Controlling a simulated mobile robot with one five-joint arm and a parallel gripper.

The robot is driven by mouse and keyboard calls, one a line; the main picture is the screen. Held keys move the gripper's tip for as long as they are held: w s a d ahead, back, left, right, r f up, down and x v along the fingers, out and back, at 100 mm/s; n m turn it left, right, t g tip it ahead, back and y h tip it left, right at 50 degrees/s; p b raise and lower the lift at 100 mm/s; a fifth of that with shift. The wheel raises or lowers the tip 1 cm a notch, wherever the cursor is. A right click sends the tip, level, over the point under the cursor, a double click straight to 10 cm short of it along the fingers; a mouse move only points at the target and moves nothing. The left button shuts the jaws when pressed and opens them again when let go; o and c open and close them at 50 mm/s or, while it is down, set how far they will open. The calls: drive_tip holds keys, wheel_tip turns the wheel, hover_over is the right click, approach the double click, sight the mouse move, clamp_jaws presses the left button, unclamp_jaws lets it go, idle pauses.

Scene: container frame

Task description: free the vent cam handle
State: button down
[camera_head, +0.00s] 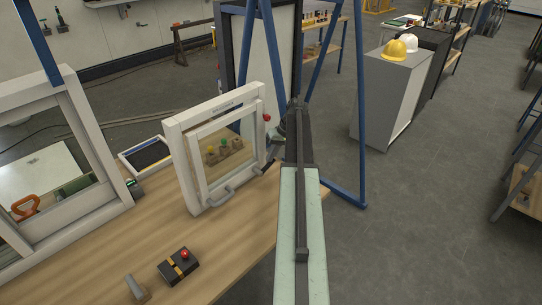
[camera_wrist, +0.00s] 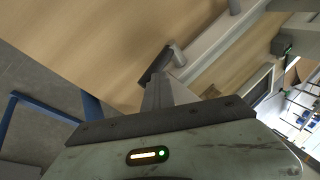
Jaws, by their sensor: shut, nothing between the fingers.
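The vent is a small white framed window (camera_head: 188,170) standing upright on the wooden bench. A grey lever, which looks like the cam handle (camera_head: 259,168), sits at the lower right side of its frame. In the wrist view a short light grey bar (camera_wrist: 179,56), likely that handle, lies against the white frame (camera_wrist: 208,45). My gripper (camera_wrist: 154,68) is shut and empty, its dark tips just beside this bar; I cannot tell whether they touch. In the head view my arm hides most of the gripper. A grey pull handle (camera_head: 222,198) is on the vent's lower front.
A black box with a red button (camera_head: 178,265) and a grey block (camera_head: 136,288) lie on the bench (camera_head: 225,245). A larger white window frame (camera_head: 95,150) stands at left. Blue posts (camera_head: 360,120) rise behind my arm.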

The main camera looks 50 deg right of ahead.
drive_tip(key=shift+r+p, duration=0.45)
drive_tip(key=shift+p, duration=0.2)
drive_tip(key=r+p, duration=0.4)
drive_tip(key=shift+w+a+r+p, duration=0.3)
drive_tip(key=shift+r, duration=0.05)
drive_tip(key=s+d+r+p, duration=0.2)
drive_tip(key=d+r+p, duration=0.3)
drive_tip(key=shift+s+r+p, duration=0.35)
drive_tip(key=shift+r+p, duration=0.05)
drive_tip(key=shift+d, duration=0.1)
